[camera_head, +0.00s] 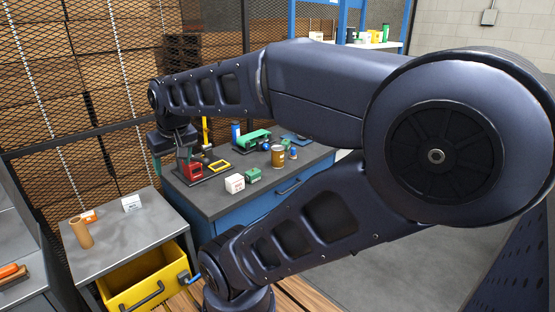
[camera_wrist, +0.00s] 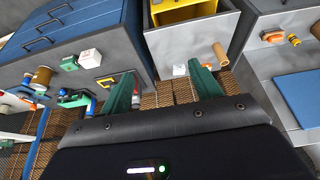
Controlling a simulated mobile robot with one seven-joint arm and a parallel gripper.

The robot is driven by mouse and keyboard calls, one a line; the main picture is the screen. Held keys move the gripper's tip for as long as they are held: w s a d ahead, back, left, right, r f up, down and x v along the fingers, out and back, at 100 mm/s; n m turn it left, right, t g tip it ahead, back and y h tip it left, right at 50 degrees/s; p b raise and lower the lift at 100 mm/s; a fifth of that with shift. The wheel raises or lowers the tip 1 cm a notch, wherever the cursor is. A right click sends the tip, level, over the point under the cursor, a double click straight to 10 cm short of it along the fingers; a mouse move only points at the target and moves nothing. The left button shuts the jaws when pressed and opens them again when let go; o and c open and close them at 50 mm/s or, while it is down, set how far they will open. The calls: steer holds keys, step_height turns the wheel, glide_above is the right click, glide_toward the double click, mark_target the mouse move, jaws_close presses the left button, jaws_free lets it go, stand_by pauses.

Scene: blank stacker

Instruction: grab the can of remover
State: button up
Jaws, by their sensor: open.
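My gripper (camera_head: 171,160) is open and empty above the left end of the workbench; its green fingers stand apart in the wrist view (camera_wrist: 163,74). No label is legible, so I cannot tell which can is the remover. A brown can with a pale band (camera_head: 277,156) stands on the workbench, right of the gripper; it is at the far left in the wrist view (camera_wrist: 42,76). A blue can (camera_head: 235,131) stands farther back. A small red-and-grey item (camera_wrist: 136,98) shows beside the left finger in the wrist view, partly hidden by it.
The grey-topped workbench (camera_head: 216,203) also holds a white box (camera_head: 234,183), a small green box (camera_head: 252,175), a red tool (camera_head: 190,171) and a green tool (camera_head: 252,139). A lower table holds a cardboard tube (camera_head: 81,233) above an open yellow drawer (camera_head: 142,283). Mesh fencing stands behind.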

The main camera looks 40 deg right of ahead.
steer(key=shift+o, duration=0.3)
steer(key=o, duration=0.4)
steer(key=shift+o, duration=0.2)
steer(key=shift+w+d, duration=0.1)
steer(key=w+d+m+h, duration=0.2)
steer(key=w+d+m, duration=0.1)
steer(key=w+d, duration=0.8)
steer(key=m+h, duration=0.3)
steer(key=m, duration=0.3)
glide_toward(278, 148)
steer(key=f, duration=0.1)
steer(key=shift+x, duration=5.25)
